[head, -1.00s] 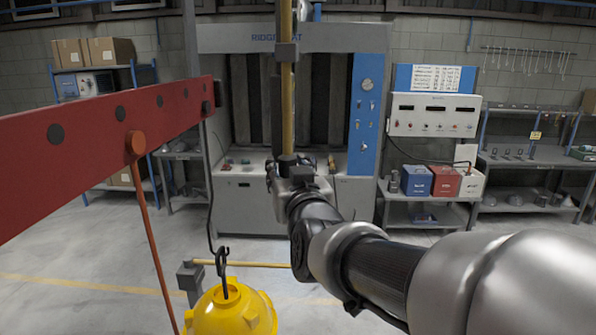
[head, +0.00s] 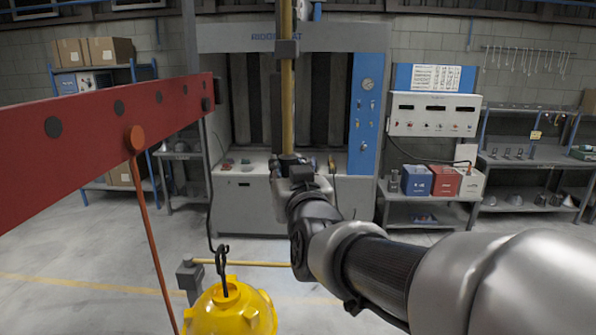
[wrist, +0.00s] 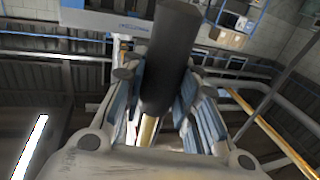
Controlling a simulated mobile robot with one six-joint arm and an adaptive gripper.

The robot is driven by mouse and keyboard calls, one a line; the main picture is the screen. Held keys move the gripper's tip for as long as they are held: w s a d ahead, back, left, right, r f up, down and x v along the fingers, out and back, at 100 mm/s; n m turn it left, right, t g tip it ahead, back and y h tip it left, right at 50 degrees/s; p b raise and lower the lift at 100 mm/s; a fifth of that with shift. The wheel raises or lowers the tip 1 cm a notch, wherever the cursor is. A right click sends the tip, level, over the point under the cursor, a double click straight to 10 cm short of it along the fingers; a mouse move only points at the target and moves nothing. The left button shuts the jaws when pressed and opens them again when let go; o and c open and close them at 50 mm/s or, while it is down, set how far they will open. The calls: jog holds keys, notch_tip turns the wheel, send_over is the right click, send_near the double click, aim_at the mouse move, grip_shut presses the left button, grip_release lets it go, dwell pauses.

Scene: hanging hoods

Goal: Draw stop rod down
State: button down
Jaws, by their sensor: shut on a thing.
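The stop rod (head: 288,100) is a yellow rod that hangs upright in the middle of the head view, passing a dark bracket (head: 286,49) near the top. Its lower end has a dark grip (head: 288,159). My gripper (head: 291,170) is shut on this dark grip, reaching in from the lower right. In the wrist view the dark grip (wrist: 168,60) stands between the blue-lined fingers, with a bit of yellow rod visible below it. The exact finger contact is partly hidden in the head view.
A red beam (head: 90,130) with an orange cord crosses the left side. A yellow hood (head: 230,310) hangs by a hook at lower left, near a yellow horizontal bar (head: 245,263). A grey cabinet (head: 240,200) stands behind. Floor at right is open.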

jog(key=shift+f+b, duration=3.1)
jog(key=shift+b, duration=0.1)
jog(key=shift+f, duration=0.1)
jog(key=c, duration=1.2)
grip_release()
jog(key=shift+s+r, duration=0.1)
jog(key=shift+r, duration=0.1)
jog(key=v, duration=1.2)
